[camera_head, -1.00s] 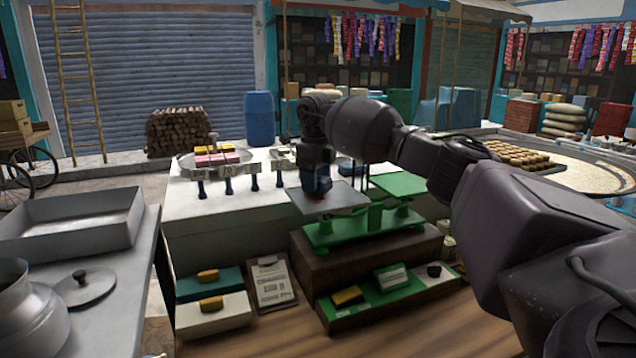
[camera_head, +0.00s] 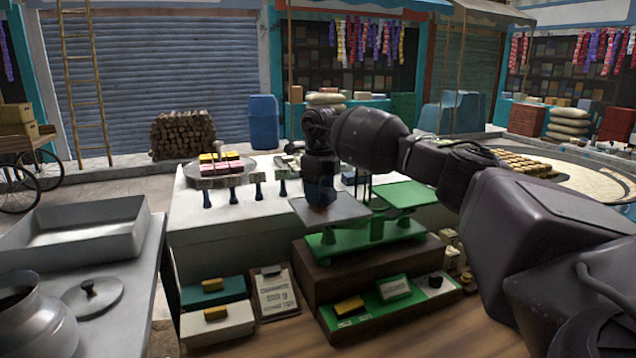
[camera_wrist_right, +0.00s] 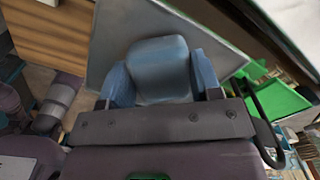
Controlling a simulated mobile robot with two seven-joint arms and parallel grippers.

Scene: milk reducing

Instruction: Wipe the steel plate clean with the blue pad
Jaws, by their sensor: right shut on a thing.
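The steel plate (camera_head: 350,209) is the grey square left pan of a green balance scale (camera_head: 345,236). My right gripper (camera_head: 320,195) points down over the left half of this plate. In the right wrist view it is shut on the blue pad (camera_wrist_right: 158,62), with a blue finger on each side of it. The grey plate (camera_wrist_right: 112,35) lies behind the pad in that view. The pad is at or close to the plate's surface; contact cannot be made out. In the head view the gripper hides the pad. My left gripper is not in view.
The scale's green right pan (camera_head: 408,194) is beside the plate. The scale stands on a brown wooden stand (camera_head: 300,262). Left of it is a white counter (camera_head: 205,240) with a dish of coloured blocks (camera_head: 222,166). A metal tray (camera_head: 75,238) and a pot (camera_head: 35,320) are at far left.

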